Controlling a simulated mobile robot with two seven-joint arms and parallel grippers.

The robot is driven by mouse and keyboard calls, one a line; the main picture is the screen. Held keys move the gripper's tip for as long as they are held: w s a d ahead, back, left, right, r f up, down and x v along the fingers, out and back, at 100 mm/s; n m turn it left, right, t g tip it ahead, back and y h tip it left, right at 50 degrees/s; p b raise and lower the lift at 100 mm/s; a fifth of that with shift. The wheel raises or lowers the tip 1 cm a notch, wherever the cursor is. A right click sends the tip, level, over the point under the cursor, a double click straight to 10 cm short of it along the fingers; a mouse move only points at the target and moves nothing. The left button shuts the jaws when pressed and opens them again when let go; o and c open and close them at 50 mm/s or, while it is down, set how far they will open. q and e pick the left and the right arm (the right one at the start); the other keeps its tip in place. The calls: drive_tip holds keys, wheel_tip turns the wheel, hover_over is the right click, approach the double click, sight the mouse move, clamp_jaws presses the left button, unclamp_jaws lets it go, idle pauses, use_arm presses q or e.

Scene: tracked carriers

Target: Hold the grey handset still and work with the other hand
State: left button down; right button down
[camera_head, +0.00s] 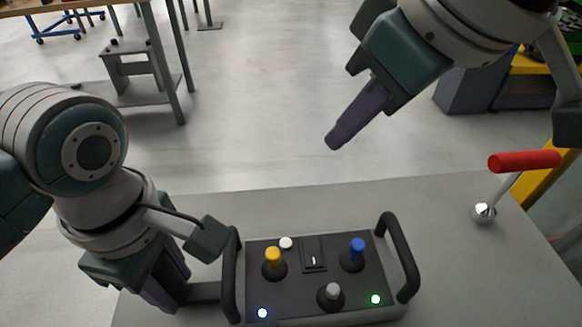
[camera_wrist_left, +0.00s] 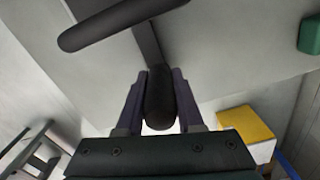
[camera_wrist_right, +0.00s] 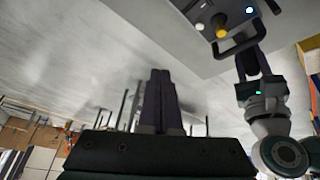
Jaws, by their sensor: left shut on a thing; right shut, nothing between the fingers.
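The dark grey handset (camera_head: 315,283) sits on the grey table in the head view, with a black handle at each end. It has a yellow-topped stick (camera_head: 272,257), a blue-topped stick (camera_head: 357,247), a grey-topped stick (camera_head: 333,290), a white button (camera_head: 286,243) and a slotted switch (camera_head: 313,260). A pale blue light and a green light glow. My left gripper (camera_head: 172,297) is at its left side. In the left wrist view it is shut on a black grip (camera_wrist_left: 159,95) on a stem. My right gripper (camera_head: 335,142) is shut and empty, above and beyond the handset.
A lever with a red handle (camera_head: 523,161) and a shiny base (camera_head: 484,211) stands on the table (camera_head: 440,215) at the right. The table is bare between it and the handset.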

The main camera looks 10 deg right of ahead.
sight(356, 252)
drive_tip(key=s+g, duration=0.1)
drive_tip(key=s+f, duration=0.1)
drive_tip(key=s, duration=0.1)
drive_tip(key=shift+s+d+g, duration=0.1)
drive_tip(key=shift+g, duration=0.3)
drive_tip(key=x, duration=0.9)
drive_tip(key=shift+f, duration=0.1)
drive_tip(key=shift+s+d+f, duration=0.2)
drive_tip(key=shift+s+d, duration=0.25)
drive_tip(key=shift+s, duration=0.15)
drive_tip(key=shift+s+d+f, duration=0.15)
drive_tip(key=shift+s+d, duration=0.3)
drive_tip(key=shift+s, duration=0.15)
drive_tip(key=shift+s+d, duration=0.25)
drive_tip(key=shift+s, duration=0.1)
